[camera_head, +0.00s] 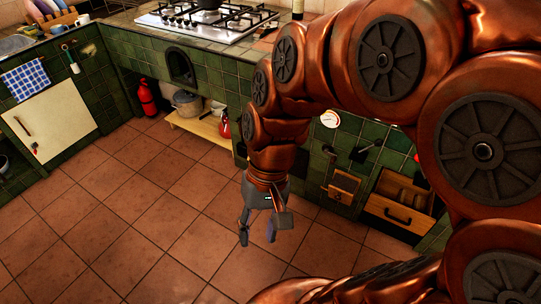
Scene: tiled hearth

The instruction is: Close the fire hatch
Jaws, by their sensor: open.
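My gripper (257,233) is open and empty, pointing down above the tiled floor near the middle of the view. I cannot tell for sure which part is the fire hatch. A dark arched opening (181,67) with a black rim shows in the green tiled front below the hob, up and left of my gripper. To the right of my gripper, a small wooden-framed panel (343,187) and a wooden drawer front (398,214) with a black handle sit low in the tiled front. Dark metal fittings (365,149) show above them. My arm hides part of this front.
A gas hob (207,19) lies on the counter. A red fire extinguisher (146,97), a pot (187,102) on a low wooden shelf and a red kettle (225,126) stand along the front. A cream cupboard door (49,122) is at left. The floor (130,215) is clear.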

